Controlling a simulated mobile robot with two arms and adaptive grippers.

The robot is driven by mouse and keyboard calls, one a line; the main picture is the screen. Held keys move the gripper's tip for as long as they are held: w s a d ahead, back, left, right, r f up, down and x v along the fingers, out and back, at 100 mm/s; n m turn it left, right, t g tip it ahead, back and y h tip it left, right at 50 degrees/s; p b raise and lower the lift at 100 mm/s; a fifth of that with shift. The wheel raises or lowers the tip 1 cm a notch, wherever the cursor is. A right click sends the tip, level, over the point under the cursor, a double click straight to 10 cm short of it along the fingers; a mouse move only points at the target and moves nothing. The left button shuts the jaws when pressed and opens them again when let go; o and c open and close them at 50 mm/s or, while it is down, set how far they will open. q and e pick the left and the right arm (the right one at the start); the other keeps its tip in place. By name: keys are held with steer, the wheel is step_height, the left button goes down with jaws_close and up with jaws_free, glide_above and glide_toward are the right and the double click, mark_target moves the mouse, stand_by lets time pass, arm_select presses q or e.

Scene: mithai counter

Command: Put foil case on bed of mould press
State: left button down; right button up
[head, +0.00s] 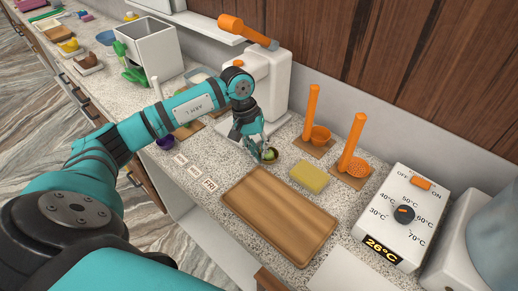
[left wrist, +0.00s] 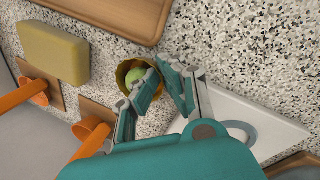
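The gold foil case (left wrist: 123,72) holds a green ball; in the head view the case (head: 270,155) is at the front of the mould press, over the speckled counter. My left gripper (left wrist: 160,72) has one finger over the case's inside and the other outside, pinching its wall between the tips. In the head view the gripper (head: 262,150) partly hides the case. The white mould press (head: 270,80) has an orange lever on top. Its white bed (left wrist: 270,125) with a grey ring lies beside the gripper, partly hidden by the arm. My right gripper is not in view.
A wooden tray (head: 280,215) lies in front, and a yellow block (head: 310,177) lies right of the case. Two orange-handled tools (head: 311,115) stand on brown mats behind. A white temperature box (head: 400,215) stands at the right. Small label cards (head: 195,172) lie to the left.

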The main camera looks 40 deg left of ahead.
arm_select(q)
steer(key=shift+f, duration=0.2)
steer(key=c, duration=1.5)
jaws_free()
steer(key=shift+r, duration=0.1)
